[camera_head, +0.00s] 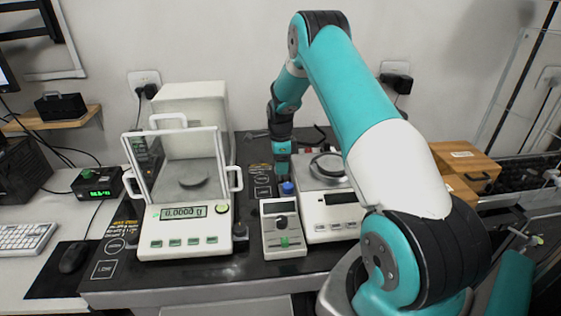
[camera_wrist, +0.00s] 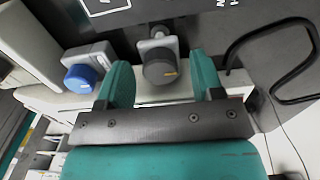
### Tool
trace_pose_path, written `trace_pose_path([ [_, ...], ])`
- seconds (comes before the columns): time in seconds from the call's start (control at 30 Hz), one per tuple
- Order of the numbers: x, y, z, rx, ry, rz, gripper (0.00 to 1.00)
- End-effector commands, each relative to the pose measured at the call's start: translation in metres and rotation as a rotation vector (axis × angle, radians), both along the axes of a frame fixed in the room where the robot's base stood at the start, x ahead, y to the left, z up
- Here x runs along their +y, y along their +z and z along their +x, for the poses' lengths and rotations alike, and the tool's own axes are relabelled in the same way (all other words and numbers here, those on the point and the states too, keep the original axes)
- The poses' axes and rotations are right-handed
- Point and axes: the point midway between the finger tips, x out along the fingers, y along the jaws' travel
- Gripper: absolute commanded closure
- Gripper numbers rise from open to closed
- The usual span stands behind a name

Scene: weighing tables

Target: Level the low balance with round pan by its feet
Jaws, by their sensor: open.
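The low balance (camera_head: 322,222) is a white box with a round pan (camera_head: 328,163) on top, right of the tall balance. My arm hides part of its right side. My gripper (camera_head: 283,165) points down at its back left corner. In the wrist view, my gripper (camera_wrist: 160,62) is open, with a teal finger on each side of a dark round knob (camera_wrist: 158,68) with an orange mark. The knob looks like a levelling foot; I cannot tell whether the fingers touch it. A blue knob (camera_wrist: 80,78) sits left of the fingers, and also shows in the head view (camera_head: 287,187).
A tall balance (camera_head: 186,240) with a glass shield reads 0.0000 g at left. A black bent cable or rod (camera_wrist: 262,85) lies right of the fingers. Wooden boxes (camera_head: 462,160) are at right.

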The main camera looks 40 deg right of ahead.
Motion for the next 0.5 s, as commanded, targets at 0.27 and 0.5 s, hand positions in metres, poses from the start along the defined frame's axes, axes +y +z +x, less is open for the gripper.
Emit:
trace_pose_path([
  [0.27,-0.0001,-0.0017,0.0001,0.0,0.0,0.0,0.39],
  [0.5,0.0,-0.0015,0.0,0.0,0.0,0.0,0.89],
])
